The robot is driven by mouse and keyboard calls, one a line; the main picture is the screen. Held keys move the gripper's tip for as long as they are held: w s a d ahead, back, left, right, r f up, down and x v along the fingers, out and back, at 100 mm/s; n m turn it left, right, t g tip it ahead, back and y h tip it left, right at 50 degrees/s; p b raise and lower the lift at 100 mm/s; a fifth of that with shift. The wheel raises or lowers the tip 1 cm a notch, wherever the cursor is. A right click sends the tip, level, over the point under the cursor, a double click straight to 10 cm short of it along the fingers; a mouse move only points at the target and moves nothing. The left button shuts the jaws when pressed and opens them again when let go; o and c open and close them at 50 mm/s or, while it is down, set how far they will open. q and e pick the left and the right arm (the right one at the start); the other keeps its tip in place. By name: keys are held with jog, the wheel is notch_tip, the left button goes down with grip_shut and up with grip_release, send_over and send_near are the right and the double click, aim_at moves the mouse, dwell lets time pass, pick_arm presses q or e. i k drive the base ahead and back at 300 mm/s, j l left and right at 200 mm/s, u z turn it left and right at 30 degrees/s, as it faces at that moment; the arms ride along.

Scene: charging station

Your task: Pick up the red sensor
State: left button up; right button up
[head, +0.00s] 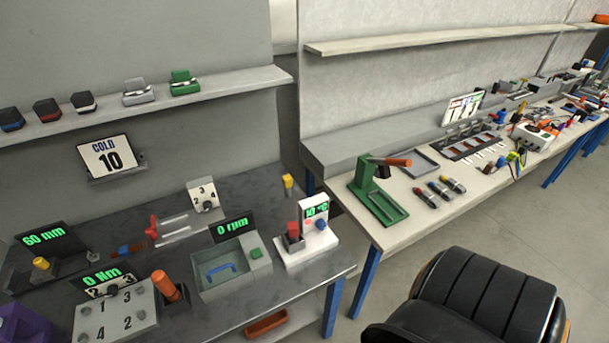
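Two things with red on them could be the sensor, and I cannot tell which is meant. One is a small dark block with a red lower part (47,111), on the left wall shelf between a dark block with blue and a black and white one. The other is a red-topped block (293,231) on the white device with a green "10 °C" display (316,212), near the dark bench's right end. Neither of my grippers is in view, and nothing is seen touching either block.
The wall shelf (230,83) also bears grey and green blocks (183,83). The dark bench (300,285) below is crowded with a grey bin (235,285), an orange-handled tool (164,284) and displays. A black chair (470,295) stands on the right; floor beyond it is clear.

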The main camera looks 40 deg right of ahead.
aim_at(293, 230)
jog(key=z, duration=1.15)
